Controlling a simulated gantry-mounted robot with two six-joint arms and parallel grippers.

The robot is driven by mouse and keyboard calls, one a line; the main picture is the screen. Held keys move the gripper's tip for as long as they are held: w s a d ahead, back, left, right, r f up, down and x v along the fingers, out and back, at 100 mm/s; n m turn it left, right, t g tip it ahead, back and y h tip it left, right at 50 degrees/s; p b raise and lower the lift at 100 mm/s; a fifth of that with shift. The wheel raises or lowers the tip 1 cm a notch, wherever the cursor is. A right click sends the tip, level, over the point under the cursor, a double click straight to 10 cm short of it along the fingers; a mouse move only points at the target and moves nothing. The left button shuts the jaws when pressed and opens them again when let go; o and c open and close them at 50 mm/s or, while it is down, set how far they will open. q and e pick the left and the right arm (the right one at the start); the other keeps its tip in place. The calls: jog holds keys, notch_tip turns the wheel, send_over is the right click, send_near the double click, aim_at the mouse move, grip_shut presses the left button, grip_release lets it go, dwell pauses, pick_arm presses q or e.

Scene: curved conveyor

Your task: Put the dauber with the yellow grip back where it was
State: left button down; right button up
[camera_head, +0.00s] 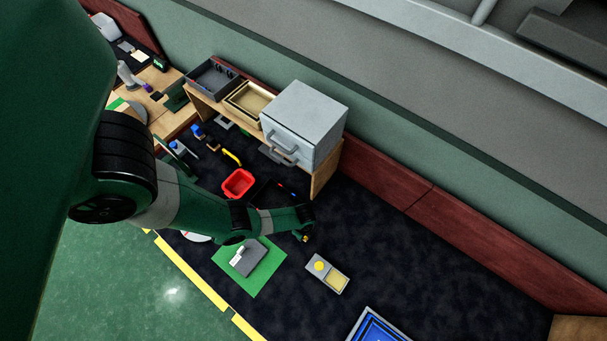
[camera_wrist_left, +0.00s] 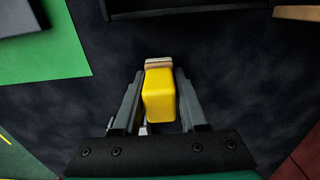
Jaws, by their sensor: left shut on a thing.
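The dauber with the yellow grip (camera_wrist_left: 159,100) is between the two fingers of my left gripper (camera_wrist_left: 160,88) in the wrist view. Its blocky yellow grip faces the camera and a tan-pink end shows at the far side. In the head view my left gripper (camera_head: 304,232) hangs over the dark work surface, with a small bit of the dauber (camera_head: 305,239) showing below it. Above the surface, its exact height is unclear. My right gripper is not in view.
A grey tray with yellow contents (camera_head: 341,287) lies in front, right of a green mat (camera_head: 265,281) bearing a grey object (camera_head: 247,259). A red bin (camera_head: 237,184) stands behind. A grey cabinet (camera_head: 301,112) sits on a wooden shelf. The surface to the right is clear beyond a blue-screened panel (camera_head: 377,328).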

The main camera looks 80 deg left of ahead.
pick_arm(q)
jog(key=shift+f, duration=0.15)
jog(key=shift+c, duration=2.2)
grip_release()
notch_tip(320, 180, up, 13)
jog(key=p, duration=1.2)
jog(key=shift+f, duration=0.3)
jog(key=shift+w, duration=0.1)
